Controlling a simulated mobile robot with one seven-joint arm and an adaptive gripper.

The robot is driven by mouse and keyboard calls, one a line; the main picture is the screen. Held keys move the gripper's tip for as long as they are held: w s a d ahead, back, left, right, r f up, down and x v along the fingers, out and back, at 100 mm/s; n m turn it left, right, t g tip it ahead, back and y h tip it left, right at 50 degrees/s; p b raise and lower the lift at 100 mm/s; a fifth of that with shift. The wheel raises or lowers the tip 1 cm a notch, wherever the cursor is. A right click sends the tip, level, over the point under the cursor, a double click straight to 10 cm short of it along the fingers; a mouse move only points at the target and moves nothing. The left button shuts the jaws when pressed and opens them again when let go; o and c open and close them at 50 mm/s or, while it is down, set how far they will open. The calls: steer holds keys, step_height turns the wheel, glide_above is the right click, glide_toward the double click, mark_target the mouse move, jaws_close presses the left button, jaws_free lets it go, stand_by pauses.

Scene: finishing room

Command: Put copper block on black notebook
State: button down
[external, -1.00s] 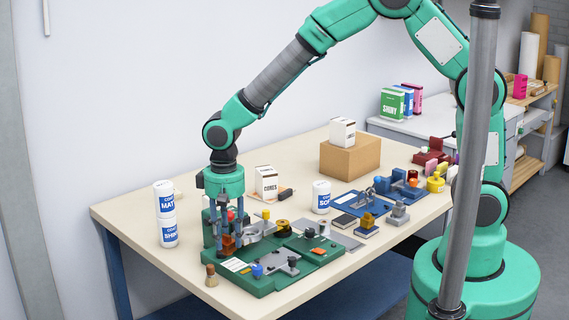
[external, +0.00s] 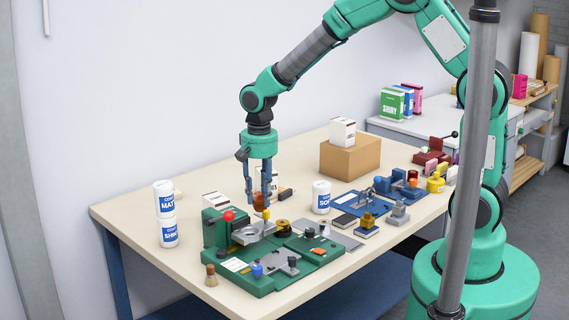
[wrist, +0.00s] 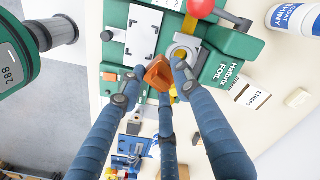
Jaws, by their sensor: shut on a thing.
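The copper block (wrist: 158,73) is an orange-brown piece between the fingertips in the wrist view. My gripper (external: 258,203) is shut on it and holds it raised above the green fixture; in the external view the block (external: 260,201) is mostly covered by the fingers. A flat dark notebook (external: 345,221), which looks like the black notebook, lies on the table to the right of my gripper, with its top bare. A second dark notebook (external: 366,232) beside it carries a brass-coloured piece.
The green fixture (external: 262,285) with a red knob (external: 228,216) stands below my gripper. A white can (external: 321,197) stands between my gripper and the notebooks. A blue fixture (external: 372,204) and a grey piece (external: 397,214) are close to the notebooks. A cardboard box (external: 350,158) stands behind.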

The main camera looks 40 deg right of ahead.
steer(key=w+d+m, duration=0.2)
steer(key=d+m, duration=0.4)
steer(key=d, duration=1.1)
steer(key=m+b, duration=0.1)
steer(key=m, duration=0.5)
glide_above(345, 219)
step_height(345, 219, down, 4)
steer(key=shift+f, duration=0.5)
steer(key=shift+f+b, duration=0.6)
steer(key=shift+f, duration=1.9)
steer(key=shift+f, duration=0.1)
steer(key=shift+f+b, duration=0.45)
steer(key=shift+f, duration=1.95)
steer(key=shift+f, duration=0.15)
